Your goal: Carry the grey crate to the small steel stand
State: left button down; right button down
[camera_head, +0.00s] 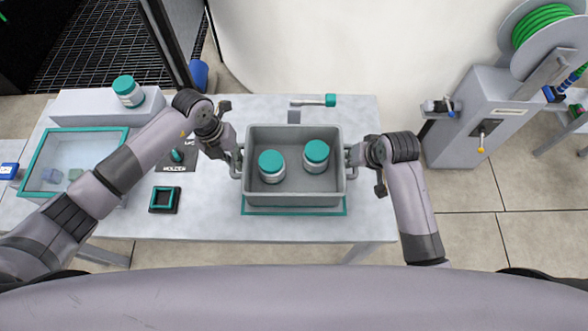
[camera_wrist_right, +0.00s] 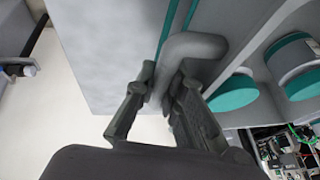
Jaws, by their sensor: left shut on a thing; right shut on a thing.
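The grey crate (camera_head: 295,199) is at the right part of the light table, over a teal outline, with two teal-lidded jars inside: one left (camera_head: 271,166), one right (camera_head: 316,156). I cannot tell whether its bottom touches the table. My left gripper (camera_head: 236,159) is shut on the crate's left handle. My right gripper (camera_head: 353,155) is shut on the right handle; in the right wrist view its fingers (camera_wrist_right: 163,88) close around the grey bent handle (camera_wrist_right: 192,48). I cannot identify the small steel stand for sure in these views.
On the table (camera_head: 225,222) are a teal-handled tool (camera_head: 315,100), a small black square holder (camera_head: 164,199), a teal-rimmed glass-topped box (camera_head: 75,160) and a jar (camera_head: 128,91) on a raised block. A grey machine (camera_head: 470,120) with a green hose reel stands right, past open floor.

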pick_arm(q)
jog(key=shift+w+r, duration=0.1)
jog(key=shift+r, duration=0.15)
pick_arm(e)
jog(key=shift+w+r, duration=0.1)
jog(key=shift+r, duration=0.05)
